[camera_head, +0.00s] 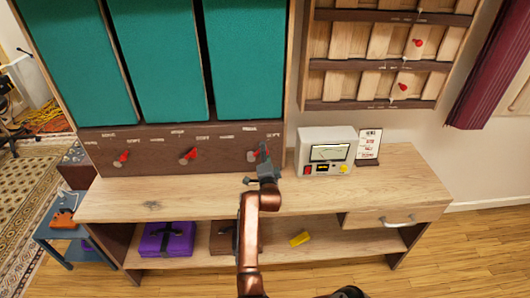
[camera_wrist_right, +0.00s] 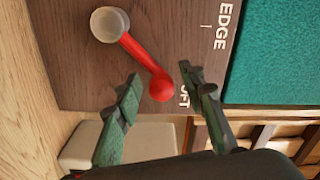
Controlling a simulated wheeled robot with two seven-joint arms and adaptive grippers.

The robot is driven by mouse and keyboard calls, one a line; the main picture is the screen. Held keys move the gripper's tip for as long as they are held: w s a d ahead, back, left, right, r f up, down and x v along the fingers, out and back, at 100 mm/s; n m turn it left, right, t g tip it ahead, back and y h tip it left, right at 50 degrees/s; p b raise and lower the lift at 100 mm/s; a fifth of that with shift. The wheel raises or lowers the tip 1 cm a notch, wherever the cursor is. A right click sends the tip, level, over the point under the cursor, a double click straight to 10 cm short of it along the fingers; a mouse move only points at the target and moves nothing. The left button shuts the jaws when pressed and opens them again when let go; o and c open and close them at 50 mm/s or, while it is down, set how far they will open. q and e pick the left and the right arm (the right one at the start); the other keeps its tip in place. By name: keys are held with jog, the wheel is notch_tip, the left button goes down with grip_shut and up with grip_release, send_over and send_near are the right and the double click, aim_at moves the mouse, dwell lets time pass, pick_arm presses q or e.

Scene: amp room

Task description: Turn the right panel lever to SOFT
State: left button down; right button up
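The right panel lever (camera_head: 252,156) is red and sits on the brown board under the right green panel, partly covered by my right gripper (camera_head: 264,158). In the right wrist view the lever (camera_wrist_right: 146,56) runs from a round grey pivot to a red ball knob (camera_wrist_right: 162,87). The knob points toward a partly hidden label reading "OFT" (camera_wrist_right: 184,95); an "EDGE" label (camera_wrist_right: 222,25) is beside it. My right gripper (camera_wrist_right: 160,76) is open, its two fingers on either side of the knob with gaps visible. My left gripper is not in view.
Two more red levers, left (camera_head: 122,157) and middle (camera_head: 189,155), sit on the same board. Below is a wooden bench (camera_head: 150,200). A white device (camera_head: 325,140) with a screen and a small sign (camera_head: 369,144) stand right of my gripper.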

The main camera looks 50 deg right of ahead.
jog(key=v, duration=0.7)
jog(key=shift+a, duration=0.2)
jog(key=shift+s, duration=0.15)
